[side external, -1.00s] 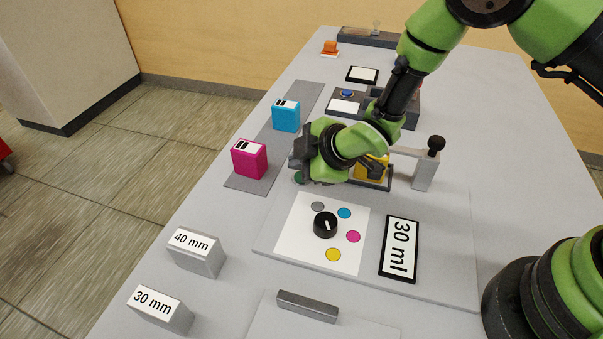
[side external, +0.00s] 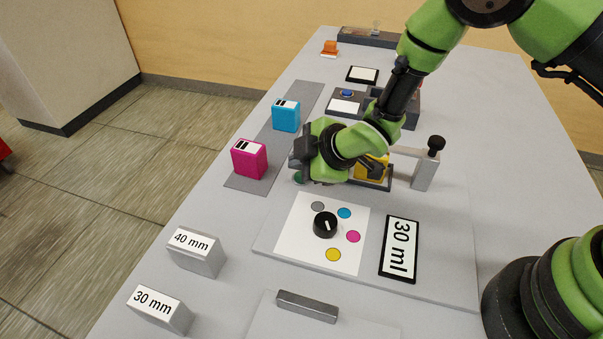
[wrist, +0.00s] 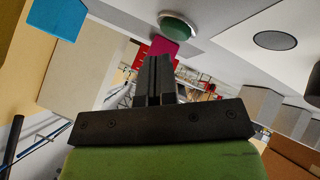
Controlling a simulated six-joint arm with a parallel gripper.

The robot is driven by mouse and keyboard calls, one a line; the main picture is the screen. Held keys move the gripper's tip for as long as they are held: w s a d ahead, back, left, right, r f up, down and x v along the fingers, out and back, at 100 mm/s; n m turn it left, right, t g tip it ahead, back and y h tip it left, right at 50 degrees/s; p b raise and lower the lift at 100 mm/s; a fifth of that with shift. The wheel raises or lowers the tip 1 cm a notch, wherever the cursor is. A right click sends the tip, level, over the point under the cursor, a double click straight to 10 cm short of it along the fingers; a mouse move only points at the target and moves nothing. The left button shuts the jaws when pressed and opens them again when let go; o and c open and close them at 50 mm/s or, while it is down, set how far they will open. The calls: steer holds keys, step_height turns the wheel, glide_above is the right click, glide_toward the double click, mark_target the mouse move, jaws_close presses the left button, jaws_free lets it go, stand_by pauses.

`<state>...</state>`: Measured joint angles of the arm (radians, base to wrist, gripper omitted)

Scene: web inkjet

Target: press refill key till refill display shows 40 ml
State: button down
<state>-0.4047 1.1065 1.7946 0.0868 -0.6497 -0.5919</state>
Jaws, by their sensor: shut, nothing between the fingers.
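The refill display (side external: 401,248) reads 30 ml. It lies on the panel to the right of the black knob. A round green key (side external: 298,178) is partly hidden just below my gripper (side external: 297,163) in the side view. The same green key (wrist: 180,25) shows whole in the wrist view, on a pale round base, just past my fingertips. In the wrist view my gripper (wrist: 158,58) is shut and empty, its fingers side by side. The fingertips appear close to the key but apart from it; the exact gap is hard to tell.
The black knob (side external: 325,225) stands on a white sheet with coloured dots. Magenta (side external: 249,160) and cyan (side external: 286,116) cartridges stand on a grey strip. A yellow cartridge (side external: 371,167) sits in a holder behind my wrist. Blocks marked 40 mm (side external: 196,254) and 30 mm (side external: 160,310) stand at front left.

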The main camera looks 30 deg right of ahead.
steer(key=shift+f, duration=0.1)
stand_by(0.5)
steer(key=shift+f, duration=0.3)
steer(key=shift+f, duration=0.45)
stand_by(0.7)
steer(key=shift+r, duration=0.85)
steer(key=shift+r, duration=2.55)
